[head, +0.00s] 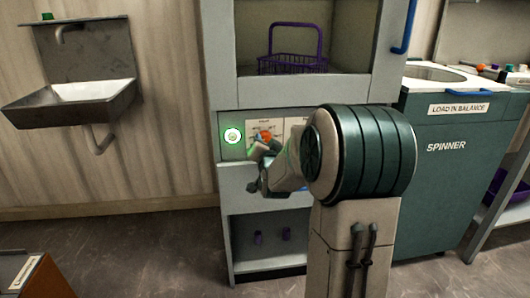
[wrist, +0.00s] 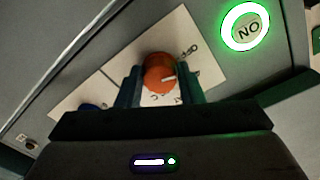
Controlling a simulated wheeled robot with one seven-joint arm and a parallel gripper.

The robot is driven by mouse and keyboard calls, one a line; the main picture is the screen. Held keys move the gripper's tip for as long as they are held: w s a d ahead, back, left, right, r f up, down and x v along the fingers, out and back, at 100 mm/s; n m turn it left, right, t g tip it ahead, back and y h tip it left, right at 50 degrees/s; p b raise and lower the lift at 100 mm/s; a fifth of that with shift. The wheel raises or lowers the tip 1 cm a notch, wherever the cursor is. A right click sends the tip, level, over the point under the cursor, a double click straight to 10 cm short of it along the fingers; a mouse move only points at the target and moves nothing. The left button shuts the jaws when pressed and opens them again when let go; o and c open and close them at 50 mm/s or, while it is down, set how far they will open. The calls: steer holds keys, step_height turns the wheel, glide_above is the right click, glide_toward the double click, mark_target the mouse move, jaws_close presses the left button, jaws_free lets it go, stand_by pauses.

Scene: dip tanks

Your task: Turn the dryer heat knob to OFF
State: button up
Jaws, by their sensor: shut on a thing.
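The orange dryer heat knob (wrist: 158,70) is between the two fingers of my gripper (wrist: 160,84) in the wrist view. The fingers are shut on it from both sides. The rest of the dial lettering is partly hidden by the fingers and knob. In the head view the knob (head: 265,135) shows as a small orange spot on the dryer panel, with my gripper (head: 261,148) against it.
A green-lit ring button (head: 232,136) reading ON sits left of the knob; it also shows in the wrist view (wrist: 245,27). A purple basket (head: 292,62) stands in the dryer chamber above. The spinner (head: 448,165) stands to the right.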

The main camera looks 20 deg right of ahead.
steer(key=shift+f+n+b, duration=0.15)
steer(key=shift+n+b, duration=1.05)
steer(key=shift+n, duration=0.3)
steer(key=o, duration=1)
steer(key=shift+s, duration=0.1)
steer(key=p+v, duration=0.2)
steer(key=v, duration=1.1)
steer(key=shift+s+p, duration=0.3)
steer(key=shift+a, duration=0.1)
